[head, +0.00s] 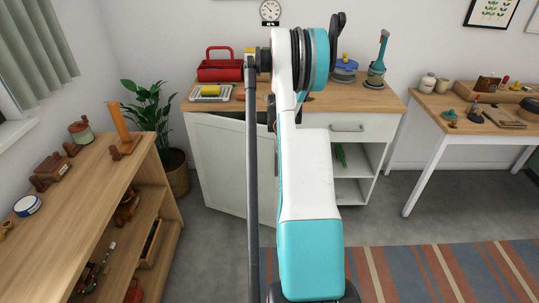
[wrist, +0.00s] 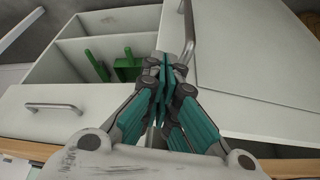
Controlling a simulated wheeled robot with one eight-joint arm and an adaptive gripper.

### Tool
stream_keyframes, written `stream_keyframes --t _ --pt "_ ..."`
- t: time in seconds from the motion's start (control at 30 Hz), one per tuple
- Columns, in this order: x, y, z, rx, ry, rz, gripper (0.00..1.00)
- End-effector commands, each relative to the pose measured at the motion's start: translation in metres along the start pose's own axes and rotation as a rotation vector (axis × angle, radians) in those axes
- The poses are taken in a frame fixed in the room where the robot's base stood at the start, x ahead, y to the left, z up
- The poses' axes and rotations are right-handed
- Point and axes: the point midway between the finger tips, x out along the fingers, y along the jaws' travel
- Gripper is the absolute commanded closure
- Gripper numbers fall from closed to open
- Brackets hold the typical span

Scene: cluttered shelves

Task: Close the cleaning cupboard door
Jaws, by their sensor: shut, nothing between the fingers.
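The cleaning cupboard is a white cabinet with a wooden top (head: 310,103). Its white door (head: 225,165) is on the left side in the head view and stands ajar, with a dark gap below the top. In the wrist view, which looks upside down, the door (wrist: 255,60) fills the right side and its grey bar handle (wrist: 189,32) runs near the door's edge. My gripper (wrist: 166,68) is shut and empty, close to that edge and the handle; I cannot tell whether it touches. In the head view my arm hides the gripper and the door's handle side.
A drawer with a handle (head: 347,128) sits beside the door, over open shelves with green items (wrist: 128,65). A red toolbox (head: 219,70) stands on top. A low wooden shelf unit (head: 95,215) is left, a plant (head: 150,105) behind it, and a table (head: 440,105) right.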

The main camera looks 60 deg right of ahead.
Motion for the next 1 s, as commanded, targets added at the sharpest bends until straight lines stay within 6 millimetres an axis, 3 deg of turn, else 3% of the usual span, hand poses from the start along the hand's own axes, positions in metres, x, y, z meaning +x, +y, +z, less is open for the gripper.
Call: stream_keyframes --t 0.1,0.4,0.7,1.0 --pt "0.013 0.003 -0.033 -0.054 -0.001 -0.022 1.0" --pt "0.036 0.001 -0.088 -0.162 -0.001 -0.065 1.0" --pt "0.046 -0.002 -0.114 -0.212 -0.001 -0.084 1.0" --pt "0.047 -0.003 -0.117 -0.22 -0.002 -0.088 1.0"
